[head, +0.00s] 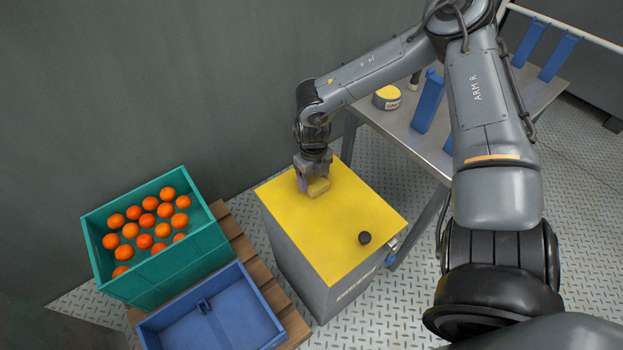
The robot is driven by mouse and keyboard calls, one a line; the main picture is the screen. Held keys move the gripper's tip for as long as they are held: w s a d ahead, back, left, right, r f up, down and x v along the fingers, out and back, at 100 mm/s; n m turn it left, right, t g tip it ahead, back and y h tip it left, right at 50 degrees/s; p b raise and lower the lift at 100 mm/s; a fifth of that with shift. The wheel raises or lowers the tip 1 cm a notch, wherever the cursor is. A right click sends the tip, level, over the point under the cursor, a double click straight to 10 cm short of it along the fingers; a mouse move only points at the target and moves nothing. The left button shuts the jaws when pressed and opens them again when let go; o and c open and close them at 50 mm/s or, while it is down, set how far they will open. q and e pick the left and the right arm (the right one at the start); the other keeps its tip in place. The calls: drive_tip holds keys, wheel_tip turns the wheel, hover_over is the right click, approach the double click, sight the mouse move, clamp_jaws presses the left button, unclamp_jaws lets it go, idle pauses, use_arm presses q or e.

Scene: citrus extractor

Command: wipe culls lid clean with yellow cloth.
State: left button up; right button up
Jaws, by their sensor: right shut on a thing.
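The culls lid (338,238) is a flat yellow top on a grey bin, with a round black knob (365,238) near its front right. My right gripper (311,188) points down over the lid's back left part. It is shut on the yellow cloth (318,188), a small folded pad that appears to rest on the lid. The fingers hide part of the cloth. Any marks on the lid are too faint to tell. My left gripper is out of view.
A teal crate of oranges (205,243) and an empty blue crate (267,308) stand on a wooden pallet (232,226) to the left. A steel table (438,148) at the back right carries a yellow-topped tin (387,97) and blue uprights (428,101).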

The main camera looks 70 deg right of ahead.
drive_tip(key=shift+w+d, duration=0.2)
drive_tip(key=shift+w, duration=0.05)
drive_tip(key=r+p, duration=0.1)
drive_tip(key=w+r, duration=0.1)
drive_tip(key=r, duration=0.1)
drive_tip(key=shift+d+p, duration=0.15)
drive_tip(key=shift+p, duration=0.25)
drive_tip(key=shift+s+r+p, duration=0.4)
drive_tip(key=shift+r+p, duration=0.1)
drive_tip(key=shift+p, duration=0.2)
drive_tip(key=shift+s+r+p, duration=0.1)
drive_tip(key=shift+r+p, duration=0.25)
drive_tip(key=shift+p, duration=0.05)
drive_tip(key=shift+w+r+p, duration=0.2)
drive_tip(key=shift+r+p, duration=0.8)
drive_tip(key=shift+r, duration=0.2)
drive_tip(key=shift+s+r+p, duration=0.1)
drive_tip(key=shift+r+p, duration=0.4)
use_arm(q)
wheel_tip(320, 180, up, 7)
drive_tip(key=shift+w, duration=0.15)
